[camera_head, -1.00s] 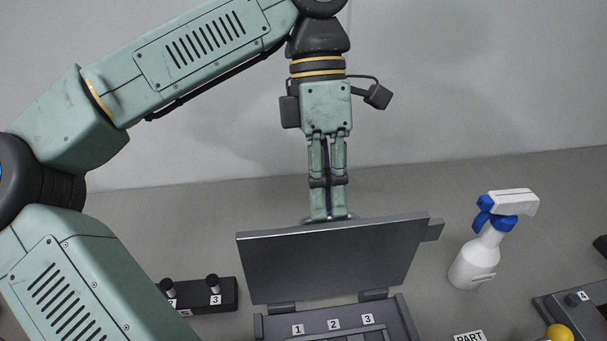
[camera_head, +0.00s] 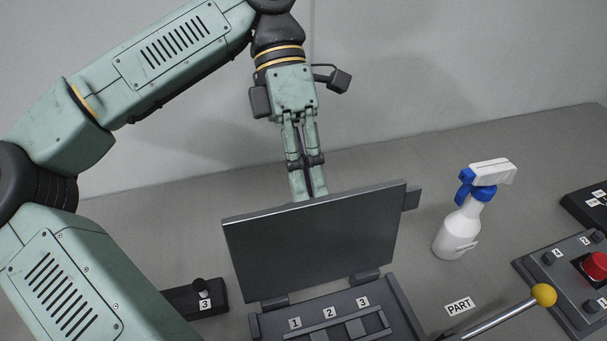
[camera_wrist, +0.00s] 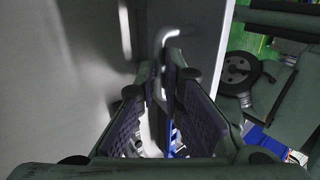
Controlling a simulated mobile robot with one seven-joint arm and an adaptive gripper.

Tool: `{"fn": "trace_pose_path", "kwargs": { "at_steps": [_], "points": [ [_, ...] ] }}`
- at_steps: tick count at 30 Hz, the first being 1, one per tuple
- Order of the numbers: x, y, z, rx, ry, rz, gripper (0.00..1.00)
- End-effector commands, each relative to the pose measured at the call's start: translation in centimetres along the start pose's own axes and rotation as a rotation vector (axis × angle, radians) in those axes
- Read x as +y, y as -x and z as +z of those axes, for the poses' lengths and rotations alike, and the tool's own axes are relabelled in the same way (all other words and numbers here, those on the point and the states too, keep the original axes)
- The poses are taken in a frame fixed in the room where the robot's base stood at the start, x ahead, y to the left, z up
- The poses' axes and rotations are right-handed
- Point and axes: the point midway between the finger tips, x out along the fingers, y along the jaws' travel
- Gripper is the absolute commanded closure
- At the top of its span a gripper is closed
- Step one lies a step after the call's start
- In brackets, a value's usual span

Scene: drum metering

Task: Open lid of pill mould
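The dark grey lid (camera_head: 315,243) of the pill mould (camera_head: 258,326) stands raised on its hinges at the mould's back edge, with its flat face towards the head camera. My gripper (camera_head: 309,197) is behind the lid's top edge, pointing down, its fingers close together. The lid's edge hides the fingertips in the head view. In the wrist view my gripper (camera_wrist: 168,80) has the bent metal handle (camera_wrist: 160,48) of the lid between its fingertips and looks shut on it.
A white and blue spray bottle (camera_head: 460,228) stands right of the lid. A yellow-knobbed lever (camera_head: 510,311), a PART label (camera_head: 459,306) and a control box with a red button (camera_head: 594,265) are at right. A black block (camera_head: 190,303) with a peg lies left of the mould.

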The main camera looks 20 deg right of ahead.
Motion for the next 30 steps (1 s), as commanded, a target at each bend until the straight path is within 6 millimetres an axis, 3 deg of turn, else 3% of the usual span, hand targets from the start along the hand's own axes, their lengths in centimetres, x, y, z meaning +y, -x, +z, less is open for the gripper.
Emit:
{"fn": "trace_pose_path", "kwargs": {
  "at_steps": [1,11,30],
  "points": [
    [1.01,-2.12,-0.06,0.036,-0.002,-0.004,0.91],
    [0.71,-1.58,-0.19,0.033,0.006,-0.002,0.70],
    [0.42,-1.24,-0.36,0.033,0.008,0.006,0.70]
  ]
}}
